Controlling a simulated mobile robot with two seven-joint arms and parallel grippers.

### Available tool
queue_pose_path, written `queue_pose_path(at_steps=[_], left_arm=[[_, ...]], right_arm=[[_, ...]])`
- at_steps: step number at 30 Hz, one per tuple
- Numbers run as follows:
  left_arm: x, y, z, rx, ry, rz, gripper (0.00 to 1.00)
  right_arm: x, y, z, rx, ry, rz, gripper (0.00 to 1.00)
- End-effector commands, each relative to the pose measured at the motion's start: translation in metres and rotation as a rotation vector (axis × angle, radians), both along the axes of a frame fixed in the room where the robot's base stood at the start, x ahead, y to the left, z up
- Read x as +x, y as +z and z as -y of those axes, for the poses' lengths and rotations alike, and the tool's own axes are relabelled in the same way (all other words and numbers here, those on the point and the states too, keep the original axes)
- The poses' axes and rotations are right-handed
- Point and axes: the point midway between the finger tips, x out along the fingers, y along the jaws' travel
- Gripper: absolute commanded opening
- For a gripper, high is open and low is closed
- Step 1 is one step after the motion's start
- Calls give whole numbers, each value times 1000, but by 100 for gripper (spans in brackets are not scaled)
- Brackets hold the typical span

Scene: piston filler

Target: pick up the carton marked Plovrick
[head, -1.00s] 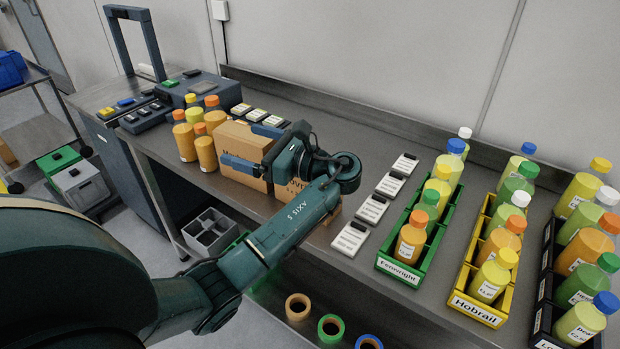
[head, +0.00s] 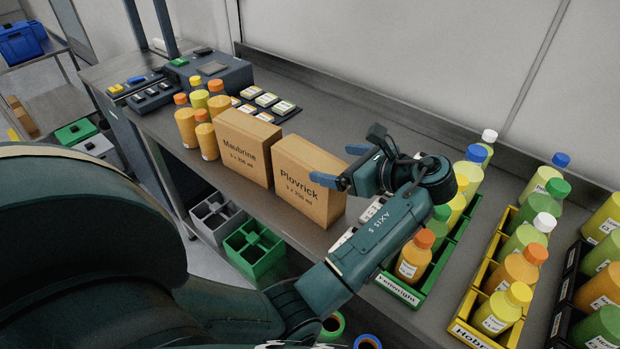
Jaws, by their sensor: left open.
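The carton marked Plovrick (head: 305,185) is a brown box standing upright on the steel bench, its label facing me. My left gripper (head: 336,166) is open, with its blue fingers pointing left at the carton's upper right side. The carton marked Maubrine (head: 243,148) stands just left of the Plovrick carton. My right gripper is not in view.
Several bottles (head: 187,127) stand left of the cartons, with label cards (head: 266,100) behind. A green crate (head: 436,255) and a yellow crate (head: 470,285) of bottles stand to the right. White cards lie partly hidden under my arm.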

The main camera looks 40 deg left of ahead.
Motion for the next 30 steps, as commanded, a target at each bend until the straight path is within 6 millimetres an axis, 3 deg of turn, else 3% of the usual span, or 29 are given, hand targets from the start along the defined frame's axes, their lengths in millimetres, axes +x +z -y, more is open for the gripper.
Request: queue_pose_path(at_steps=[10, 18, 25, 30], left_arm=[[3, -9, -25, 2, 2, -1, 91], [9, -23, -60, 2, 1, -1, 91], [9, -25, -62, 1, -1, 0, 91], [9, -25, -62, 0, 0, 0, 78]], right_arm=[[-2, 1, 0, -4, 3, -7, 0], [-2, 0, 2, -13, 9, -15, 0], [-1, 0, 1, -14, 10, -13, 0], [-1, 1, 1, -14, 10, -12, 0]])
